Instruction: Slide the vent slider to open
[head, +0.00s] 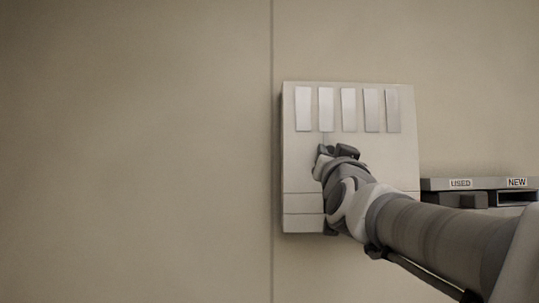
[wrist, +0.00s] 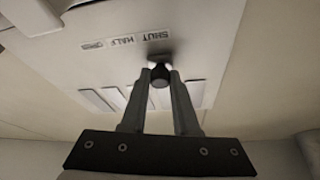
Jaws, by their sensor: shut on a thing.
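The pale vent panel (head: 300,165) is fixed to the wall, with a row of several upright slats near its top. My gripper (head: 338,151) is in front of the panel, below the slats, and my arm hides the slider in the head view. In the wrist view the slider's dark knob (wrist: 160,69) sits between the fingertips of my gripper (wrist: 160,80), which is shut on it. The knob is beside the SHUT label (wrist: 153,36), at one end of the row. The HALF label (wrist: 122,41) and the OPEN label (wrist: 92,45) lie to its left, all upside down.
Right of the panel, a grey shelf (head: 437,184) carries USED and NEW labels, with a dark block and a slot below. My arm passes in front of it. The wall left of the panel (head: 140,150) is bare, with one vertical seam.

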